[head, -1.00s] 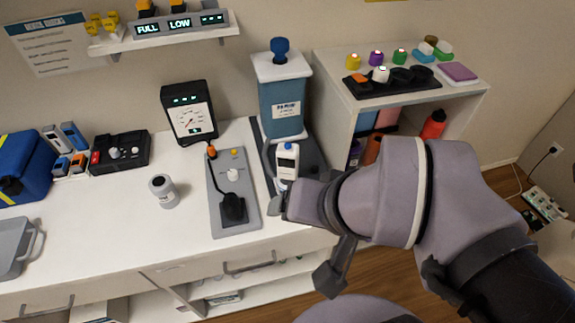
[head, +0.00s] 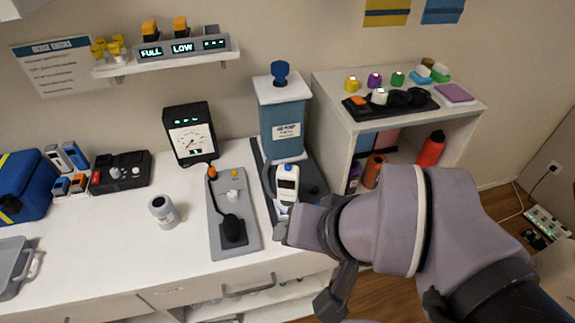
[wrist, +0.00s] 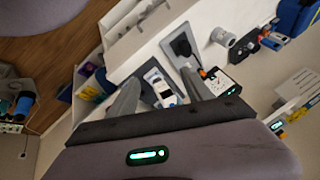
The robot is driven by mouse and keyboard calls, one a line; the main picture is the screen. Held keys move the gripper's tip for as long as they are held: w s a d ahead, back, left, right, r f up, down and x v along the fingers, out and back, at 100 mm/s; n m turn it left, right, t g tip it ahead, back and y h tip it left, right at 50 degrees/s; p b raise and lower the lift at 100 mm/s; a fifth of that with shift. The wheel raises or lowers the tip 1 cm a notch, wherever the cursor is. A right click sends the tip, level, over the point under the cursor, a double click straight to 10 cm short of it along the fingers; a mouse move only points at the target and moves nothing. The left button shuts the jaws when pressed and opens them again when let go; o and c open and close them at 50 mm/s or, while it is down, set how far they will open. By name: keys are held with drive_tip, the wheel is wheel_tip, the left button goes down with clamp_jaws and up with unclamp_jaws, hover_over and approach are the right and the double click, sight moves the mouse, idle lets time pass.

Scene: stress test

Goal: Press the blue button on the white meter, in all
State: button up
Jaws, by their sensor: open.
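The white meter (head: 287,189) stands on the dark base of the blue pump, in front of the pump. In the wrist view the meter (wrist: 163,86) appears between the two grey fingers of my gripper (wrist: 161,78). The fingers are apart and hold nothing. Whether a fingertip touches the meter or the blue button cannot be told.
The blue pump (head: 283,128) rises behind the meter. A grey panel (head: 221,207) with a black lever lies left of it, and a black gauge (head: 190,138) stands behind that. A white shelf unit (head: 337,140) stands at right. The counter's front left is mostly clear.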

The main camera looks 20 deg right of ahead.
clamp_jaws()
idle(1.4)
